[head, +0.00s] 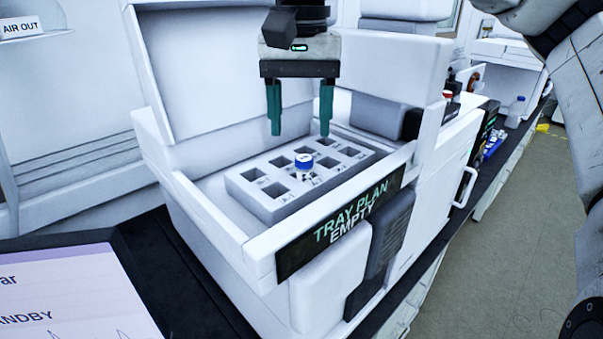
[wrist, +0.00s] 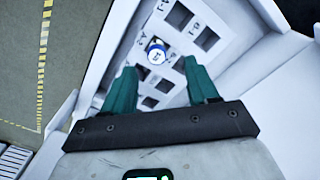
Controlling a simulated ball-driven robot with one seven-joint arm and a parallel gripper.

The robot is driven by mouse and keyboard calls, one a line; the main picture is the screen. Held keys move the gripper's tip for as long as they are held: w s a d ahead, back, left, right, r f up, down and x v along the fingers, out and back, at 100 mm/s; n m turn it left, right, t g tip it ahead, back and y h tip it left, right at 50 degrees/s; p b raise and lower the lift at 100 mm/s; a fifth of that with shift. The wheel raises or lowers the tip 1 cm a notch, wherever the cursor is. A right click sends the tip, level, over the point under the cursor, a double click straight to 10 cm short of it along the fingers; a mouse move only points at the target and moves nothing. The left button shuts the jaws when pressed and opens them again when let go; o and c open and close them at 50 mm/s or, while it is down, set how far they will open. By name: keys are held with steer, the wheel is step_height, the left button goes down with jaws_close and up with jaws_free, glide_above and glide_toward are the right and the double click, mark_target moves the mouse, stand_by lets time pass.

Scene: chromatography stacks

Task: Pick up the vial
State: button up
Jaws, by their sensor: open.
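The vial (head: 304,162) has a blue cap with a white top and stands upright in a slot of the grey tray (head: 262,208). Most of its body is hidden in the slot. It also shows in the wrist view (wrist: 156,52), beyond the fingertips and roughly between their lines. My gripper (head: 300,132) has two green fingers pointing down, spread apart and empty. It hangs above the tray, over the vial and apart from it. In the wrist view my gripper (wrist: 161,82) shows both fingers reaching toward the tray.
The tray sits inside a white instrument (head: 225,225) with raised walls at the sides and back. A sign (head: 345,225) reading "TRAY PLAN EMPTY" is on its front edge. The other tray slots look empty. A screen (head: 75,300) stands at lower left.

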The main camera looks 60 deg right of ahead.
mark_target(304, 158)
steer(key=shift+s+d+f+p, duration=0.15)
steer(key=shift+f+p, duration=0.1)
steer(key=shift+f, duration=1.1)
steer(key=shift+d+f+p, duration=0.1)
steer(key=shift+f+p, duration=0.15)
steer(key=shift+f, duration=1.05)
steer(key=shift+c, duration=0.4)
jaws_close()
